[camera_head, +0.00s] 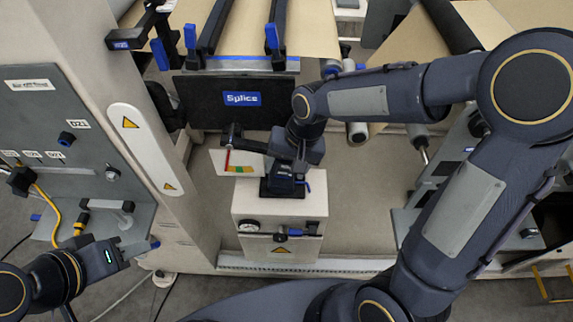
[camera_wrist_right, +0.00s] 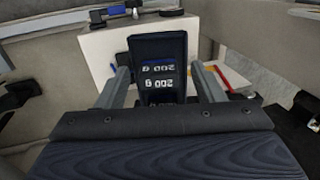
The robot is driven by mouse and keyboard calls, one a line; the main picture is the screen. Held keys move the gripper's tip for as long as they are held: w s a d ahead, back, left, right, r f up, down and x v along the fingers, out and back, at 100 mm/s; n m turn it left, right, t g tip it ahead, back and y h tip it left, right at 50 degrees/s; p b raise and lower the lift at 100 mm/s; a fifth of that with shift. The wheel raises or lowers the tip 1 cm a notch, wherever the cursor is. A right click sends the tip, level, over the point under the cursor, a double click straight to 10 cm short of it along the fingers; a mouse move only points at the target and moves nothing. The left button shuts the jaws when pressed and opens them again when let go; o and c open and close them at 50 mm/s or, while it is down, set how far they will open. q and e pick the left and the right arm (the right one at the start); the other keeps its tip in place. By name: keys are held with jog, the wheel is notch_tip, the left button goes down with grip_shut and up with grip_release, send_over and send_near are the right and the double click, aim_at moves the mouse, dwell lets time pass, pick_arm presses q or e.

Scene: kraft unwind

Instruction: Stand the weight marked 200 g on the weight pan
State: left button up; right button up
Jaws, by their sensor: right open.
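I cannot make out the weight pan separately. My left gripper (camera_head: 142,249) is at the lower left, away from the box; its fingers are unclear.
A grey control panel (camera_head: 60,125) with a yellow cable (camera_head: 50,215) is at the left. Floor shows right of the box.

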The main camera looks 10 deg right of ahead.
jog(key=v, duration=0.7)
jog(key=shift+d+r, duration=0.15)
jog(key=shift+r, duration=0.25)
